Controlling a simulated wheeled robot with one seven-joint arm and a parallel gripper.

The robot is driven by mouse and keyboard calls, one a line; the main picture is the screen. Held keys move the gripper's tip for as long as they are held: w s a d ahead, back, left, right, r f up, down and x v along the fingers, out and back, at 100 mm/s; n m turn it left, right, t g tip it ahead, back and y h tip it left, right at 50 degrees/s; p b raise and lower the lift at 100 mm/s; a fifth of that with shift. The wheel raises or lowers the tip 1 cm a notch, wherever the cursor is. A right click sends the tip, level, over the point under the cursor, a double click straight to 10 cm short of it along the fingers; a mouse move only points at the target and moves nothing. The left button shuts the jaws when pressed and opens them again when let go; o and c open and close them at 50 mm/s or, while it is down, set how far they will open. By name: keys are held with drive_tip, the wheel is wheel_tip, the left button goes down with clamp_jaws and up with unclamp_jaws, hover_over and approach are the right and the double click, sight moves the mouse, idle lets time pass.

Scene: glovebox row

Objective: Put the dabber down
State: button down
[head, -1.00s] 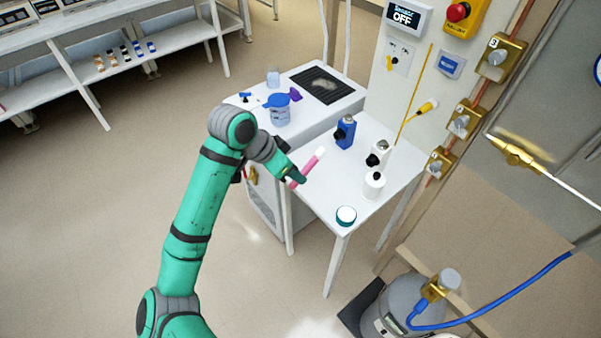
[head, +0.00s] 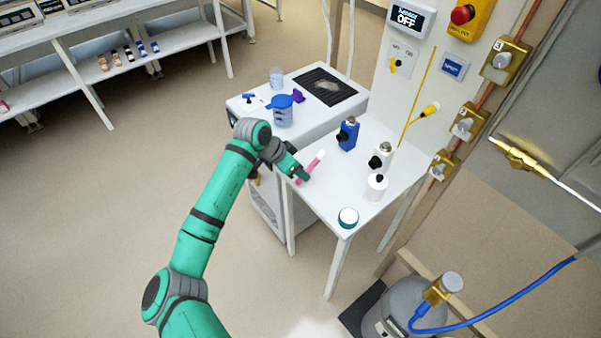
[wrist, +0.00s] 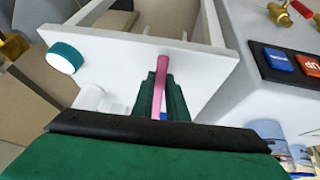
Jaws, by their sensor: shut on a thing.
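The dabber is a pink stick (head: 312,165) with a pale tip, tilted, at the left edge of the small white table (head: 335,190) in the head view. In the wrist view the pink dabber (wrist: 160,85) stands out between the green fingers. My gripper (head: 301,176) is shut on the dabber, low over the table edge; it also shows in the wrist view (wrist: 155,98). I cannot tell whether the dabber touches the tabletop.
The front left of the tabletop is clear.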

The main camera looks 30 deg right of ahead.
drive_tip(key=shift+f, duration=0.35)
drive_tip(key=c, duration=1.7)
unclamp_jaws()
drive_tip(key=shift+c, duration=0.2)
